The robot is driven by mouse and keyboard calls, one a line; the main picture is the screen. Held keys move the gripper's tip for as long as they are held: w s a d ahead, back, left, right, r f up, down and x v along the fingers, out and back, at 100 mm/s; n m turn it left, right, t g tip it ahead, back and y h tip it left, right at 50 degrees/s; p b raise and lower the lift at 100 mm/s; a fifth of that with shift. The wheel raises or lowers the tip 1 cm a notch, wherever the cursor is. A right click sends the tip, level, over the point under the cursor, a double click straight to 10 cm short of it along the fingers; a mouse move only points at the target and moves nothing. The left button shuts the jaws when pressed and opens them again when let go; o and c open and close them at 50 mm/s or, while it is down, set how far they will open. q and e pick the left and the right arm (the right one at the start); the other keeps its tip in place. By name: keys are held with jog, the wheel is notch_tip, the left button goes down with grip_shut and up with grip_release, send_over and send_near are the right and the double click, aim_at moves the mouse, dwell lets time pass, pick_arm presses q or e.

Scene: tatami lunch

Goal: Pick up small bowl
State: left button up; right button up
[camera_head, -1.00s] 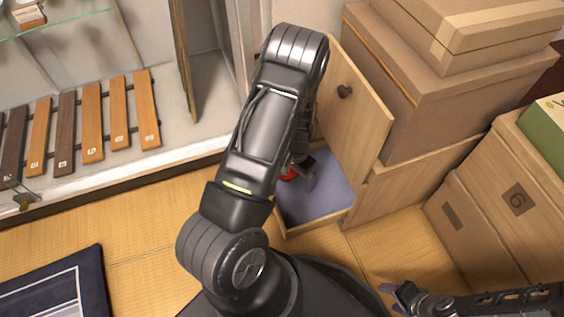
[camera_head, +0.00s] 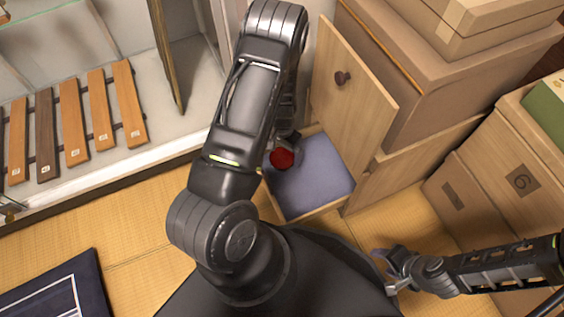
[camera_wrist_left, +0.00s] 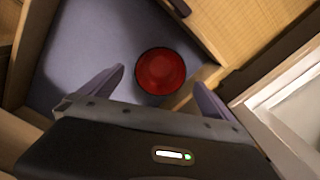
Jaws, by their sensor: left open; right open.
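The small bowl (camera_head: 282,159) is red and sits in the open drawer (camera_head: 313,177), which has a blue-grey lining. In the left wrist view the bowl (camera_wrist_left: 161,71) lies near the drawer's corner, just ahead of the fingers. My left gripper (camera_wrist_left: 160,88) is open, with one finger on each side of the bowl's near edge as seen from the wrist; I cannot tell its height above the bowl. In the head view my left arm hides most of that gripper. My right gripper (camera_head: 388,272) is open and empty at the lower right, away from the drawer.
A wooden door panel with a dark knob (camera_head: 342,78) stands upright behind the drawer. Stacked cardboard boxes (camera_head: 430,75) are to the right. A glass display case with wooden slats (camera_head: 72,125) is at the left. Tatami floor (camera_head: 130,225) is free in front of it.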

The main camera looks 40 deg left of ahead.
aim_at(282, 163)
pick_arm(q)
notch_tip(282, 163, down, 5)
jog(key=b, duration=0.3)
jog(key=shift+f, duration=0.2)
jog(key=shift+c, duration=0.4)
jog(key=c, duration=1.4)
